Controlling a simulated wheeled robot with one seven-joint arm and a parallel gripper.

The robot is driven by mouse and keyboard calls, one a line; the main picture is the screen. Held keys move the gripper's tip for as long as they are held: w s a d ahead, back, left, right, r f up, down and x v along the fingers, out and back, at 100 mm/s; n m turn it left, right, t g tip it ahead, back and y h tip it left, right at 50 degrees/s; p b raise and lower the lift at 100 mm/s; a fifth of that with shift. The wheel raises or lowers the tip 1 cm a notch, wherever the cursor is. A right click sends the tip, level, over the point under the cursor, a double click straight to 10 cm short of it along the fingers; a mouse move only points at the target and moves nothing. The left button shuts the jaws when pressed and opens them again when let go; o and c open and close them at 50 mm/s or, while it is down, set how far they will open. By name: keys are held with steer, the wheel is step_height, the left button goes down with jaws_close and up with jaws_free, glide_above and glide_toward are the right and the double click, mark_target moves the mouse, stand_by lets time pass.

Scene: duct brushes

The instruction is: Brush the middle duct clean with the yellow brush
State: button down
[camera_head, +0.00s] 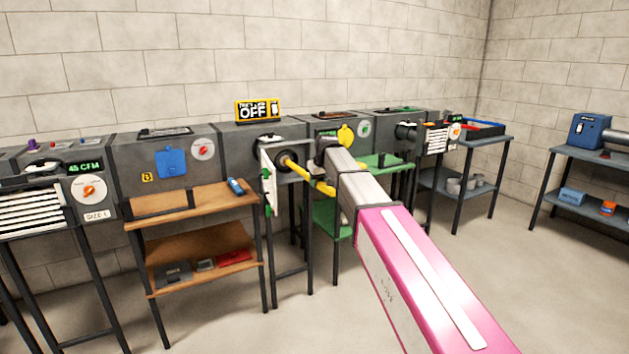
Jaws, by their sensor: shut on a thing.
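The yellow brush (302,171) is held near its right end, its rod pointing left and slightly up. Its dark round head is at the opening of the middle duct (240,148); how far in it sits is hard to tell. A white hinged grille (268,182) with green marks stands open to the left of that opening. My gripper (329,178), at the end of my pink and grey arm, is shut on the brush handle, right of the duct opening. The fingers are small and partly hidden by my arm.
A yellow-framed sign (257,111) reading OFF stands on the middle duct. A wooden shelf stand (190,205) with a blue item (236,186) is at left, a green shelf stand (385,163) behind my arm. Louvred ducts flank both sides. Floor at front left is clear.

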mark_target(305, 172)
steer(key=shift+s+d, duration=0.6)
steer(key=shift+s, duration=0.3)
steer(key=shift+s+d, duration=0.6)
steer(key=shift+s, duration=0.25)
steer(key=shift+s+d, duration=0.6)
steer(key=shift+s, duration=0.3)
steer(key=shift+w+a, duration=1.6)
steer(key=shift+w, duration=0.75)
steer(key=shift+w+a, duration=1.55)
steer(key=shift+w, duration=0.8)
steer(key=shift+w+a, duration=1.6)
steer(key=shift+w, duration=0.75)
steer(key=s+d, duration=0.9)
steer(key=s, duration=0.4)
steer(key=s+d, duration=0.9)
steer(key=s, duration=0.4)
steer(key=shift+s, duration=0.3)
